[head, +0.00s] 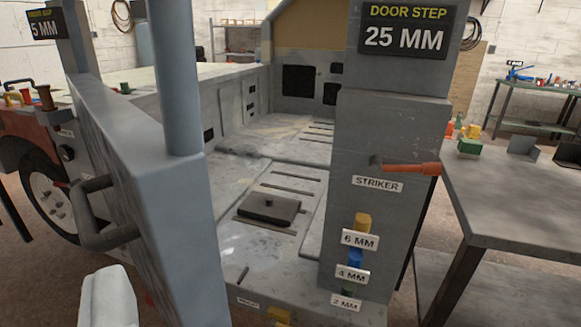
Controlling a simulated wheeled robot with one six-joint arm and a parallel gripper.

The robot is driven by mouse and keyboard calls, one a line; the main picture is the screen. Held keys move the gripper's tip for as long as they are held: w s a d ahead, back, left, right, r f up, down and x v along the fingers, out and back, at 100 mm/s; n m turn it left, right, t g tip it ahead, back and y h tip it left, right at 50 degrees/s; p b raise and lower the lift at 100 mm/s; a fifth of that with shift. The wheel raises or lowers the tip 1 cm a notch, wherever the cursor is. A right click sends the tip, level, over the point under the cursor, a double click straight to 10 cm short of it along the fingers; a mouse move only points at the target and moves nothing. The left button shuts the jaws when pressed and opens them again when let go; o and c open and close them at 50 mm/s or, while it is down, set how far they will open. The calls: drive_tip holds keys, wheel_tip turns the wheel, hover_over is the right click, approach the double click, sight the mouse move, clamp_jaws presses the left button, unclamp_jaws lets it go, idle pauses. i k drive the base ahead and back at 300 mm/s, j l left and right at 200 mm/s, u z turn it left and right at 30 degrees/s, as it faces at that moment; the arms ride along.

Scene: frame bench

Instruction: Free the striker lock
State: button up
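The striker lock appears as an orange-red lever (410,168) on the grey door pillar (385,130), just above a label (377,184) reading STRIKER. The lever lies nearly level, from a dark pivot at its left to its tip past the pillar's right edge. A pale grey piece at the lower left looks like part of my gripper (108,298). It is well left of and below the lever, apart from it. Only this piece shows, so its opening cannot be judged.
A grey door (130,170) with a dark handle (95,215) stands open at the left. Coloured blocks labelled 6 MM (360,239), 4 MM (353,275) and 2 MM (345,302) sit low on the pillar. A metal table (515,195) stands close at the right.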

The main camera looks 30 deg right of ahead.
sight(376, 167)
drive_tip(key=z, duration=1.2)
